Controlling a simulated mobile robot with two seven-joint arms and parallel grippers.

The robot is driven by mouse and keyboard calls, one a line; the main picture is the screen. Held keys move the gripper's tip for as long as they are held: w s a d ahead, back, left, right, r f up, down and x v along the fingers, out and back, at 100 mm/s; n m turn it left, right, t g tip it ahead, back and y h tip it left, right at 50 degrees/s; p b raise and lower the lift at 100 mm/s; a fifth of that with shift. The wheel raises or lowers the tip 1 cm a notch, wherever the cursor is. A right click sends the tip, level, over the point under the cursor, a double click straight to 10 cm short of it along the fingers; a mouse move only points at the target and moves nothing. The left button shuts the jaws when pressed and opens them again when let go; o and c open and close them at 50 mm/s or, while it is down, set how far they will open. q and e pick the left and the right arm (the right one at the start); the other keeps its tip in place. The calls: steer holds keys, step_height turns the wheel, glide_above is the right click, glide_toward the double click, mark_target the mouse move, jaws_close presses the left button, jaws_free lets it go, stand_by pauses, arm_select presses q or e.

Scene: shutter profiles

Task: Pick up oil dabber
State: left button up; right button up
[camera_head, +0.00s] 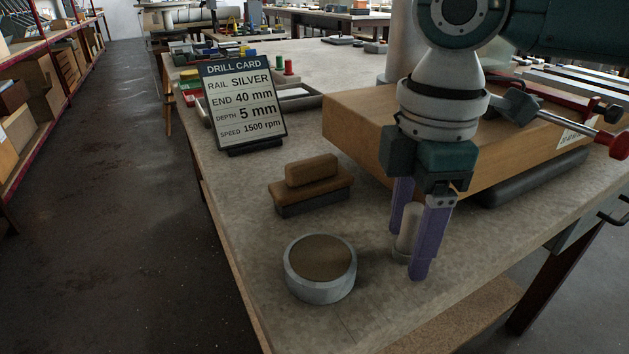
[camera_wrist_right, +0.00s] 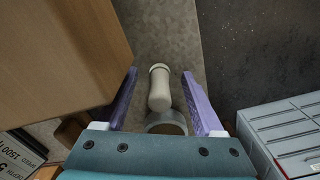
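In the right wrist view the dabber (camera_wrist_right: 159,88) lies between the open fingers (camera_wrist_right: 159,76), with a visible gap on both sides. Part of the dabber is hidden by the near finger in the head view. My left gripper is not in view.
A large wooden block (camera_head: 360,138) stands close behind the right gripper, with a red-handled clamp (camera_head: 606,138) on it. A round grey tin (camera_head: 320,290) and a brown brush-like block (camera_head: 312,180) sit left of the gripper. A drill card (camera_head: 243,105) stands farther back.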

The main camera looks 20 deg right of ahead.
steer(key=c, duration=1)
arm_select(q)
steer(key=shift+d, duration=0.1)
arm_select(e)
jaws_close()
steer(key=shift+r, duration=0.1)
